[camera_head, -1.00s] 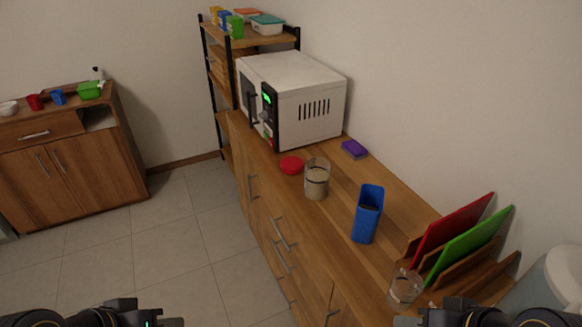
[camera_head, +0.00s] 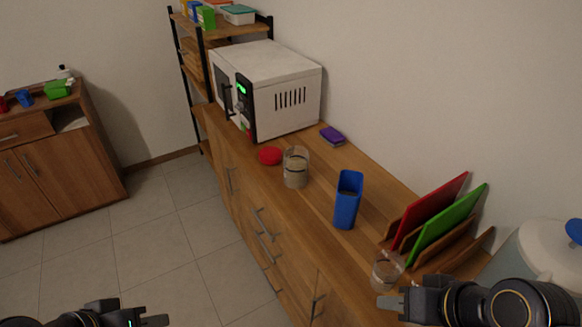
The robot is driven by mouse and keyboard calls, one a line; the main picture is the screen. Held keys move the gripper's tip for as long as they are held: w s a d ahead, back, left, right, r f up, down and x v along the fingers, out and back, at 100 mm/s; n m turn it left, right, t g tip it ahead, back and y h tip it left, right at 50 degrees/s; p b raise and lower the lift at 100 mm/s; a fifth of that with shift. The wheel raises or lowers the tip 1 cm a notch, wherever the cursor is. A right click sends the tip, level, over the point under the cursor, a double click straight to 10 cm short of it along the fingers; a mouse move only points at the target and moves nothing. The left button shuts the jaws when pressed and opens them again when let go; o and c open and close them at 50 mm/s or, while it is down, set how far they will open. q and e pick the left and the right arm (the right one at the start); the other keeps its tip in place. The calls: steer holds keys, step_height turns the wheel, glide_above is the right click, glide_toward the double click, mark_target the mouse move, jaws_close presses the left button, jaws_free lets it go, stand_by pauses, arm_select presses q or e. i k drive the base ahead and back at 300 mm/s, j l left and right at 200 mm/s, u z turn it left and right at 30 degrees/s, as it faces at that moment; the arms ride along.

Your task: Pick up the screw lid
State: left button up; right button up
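The red screw lid (camera_head: 270,156) lies on the wooden counter, just left of a glass jar (camera_head: 296,168) with pale contents and in front of the microwave. My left gripper (camera_head: 160,320) is at the bottom left, over the floor and well away from the lid. My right gripper (camera_head: 384,303) is at the lower right, near the front end of the counter, just below a clear glass (camera_head: 386,272). Both grippers are far from the lid. Their finger gaps are too small and dark to judge.
A white microwave (camera_head: 285,95) stands behind the lid. A blue container (camera_head: 347,200), a purple sponge (camera_head: 332,136) and a rack with red and green boards (camera_head: 447,226) stand along the counter. A white bin (camera_head: 540,250) is at the right. The floor at left is clear.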

mark_target(268, 155)
steer(key=i+j+z, duration=0.15)
steer(key=i+j, duration=0.15)
steer(key=i+j+z, duration=0.1)
steer(key=i+j, duration=0.15)
steer(key=i+j+z, duration=0.15)
steer(key=i+j, duration=0.15)
steer(key=i+j+z, duration=0.15)
steer(key=j, duration=0.3)
steer(key=i+j+z, duration=0.15)
steer(key=i+j, duration=0.15)
steer(key=j, duration=0.15)
steer(key=i+j+z, duration=0.1)
steer(key=j, duration=0.3)
steer(key=i+j+z, duration=0.15)
steer(key=i+j, duration=0.15)
steer(key=j, duration=0.15)
steer(key=i+j+z, duration=0.15)
steer(key=j, duration=0.3)
